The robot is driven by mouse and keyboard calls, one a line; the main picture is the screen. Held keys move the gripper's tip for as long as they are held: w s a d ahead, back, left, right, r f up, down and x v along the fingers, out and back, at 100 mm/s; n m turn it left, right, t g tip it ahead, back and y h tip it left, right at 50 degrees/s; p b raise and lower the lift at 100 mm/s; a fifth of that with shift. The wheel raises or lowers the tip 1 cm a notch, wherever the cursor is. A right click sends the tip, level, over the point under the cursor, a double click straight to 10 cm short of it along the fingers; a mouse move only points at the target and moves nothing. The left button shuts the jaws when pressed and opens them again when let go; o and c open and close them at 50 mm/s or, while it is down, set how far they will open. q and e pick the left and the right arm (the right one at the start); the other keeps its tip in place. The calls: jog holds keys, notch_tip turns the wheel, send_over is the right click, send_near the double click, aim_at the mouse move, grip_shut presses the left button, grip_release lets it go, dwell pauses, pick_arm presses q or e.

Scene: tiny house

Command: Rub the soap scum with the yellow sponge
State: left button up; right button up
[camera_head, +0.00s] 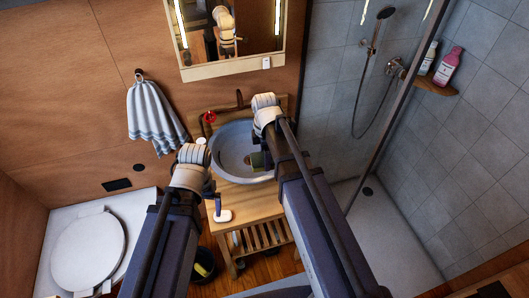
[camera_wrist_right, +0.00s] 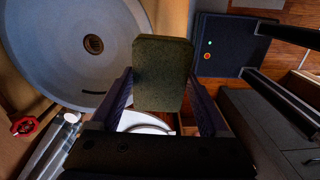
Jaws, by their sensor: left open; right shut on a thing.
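The yellow sponge (camera_wrist_right: 162,72) looks dark olive in the shade. It is held between the fingers of my right gripper (camera_wrist_right: 160,100), over the front edge of the grey round basin (camera_wrist_right: 50,55). In the head view the sponge (camera_head: 257,161) shows at the right side of the basin (camera_head: 222,133), partly behind my right arm. My left gripper (camera_head: 209,187) is open, low at the left front of the basin; its fingertips are hard to make out. I cannot clearly make out the soap scum; a small dark mark (camera_wrist_right: 93,92) shows on the basin.
A red tap handle (camera_head: 210,117) stands behind the basin. A white and blue item (camera_head: 222,213) lies on the wooden counter's front. A toilet (camera_head: 88,250) is at left, a striped towel (camera_head: 153,115) on the wall, the shower at right. A bin (camera_head: 203,265) stands below.

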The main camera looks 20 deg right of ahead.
jog(key=shift+f+b, duration=2.3)
jog(key=shift+f, duration=0.15)
jog(key=shift+r, duration=0.1)
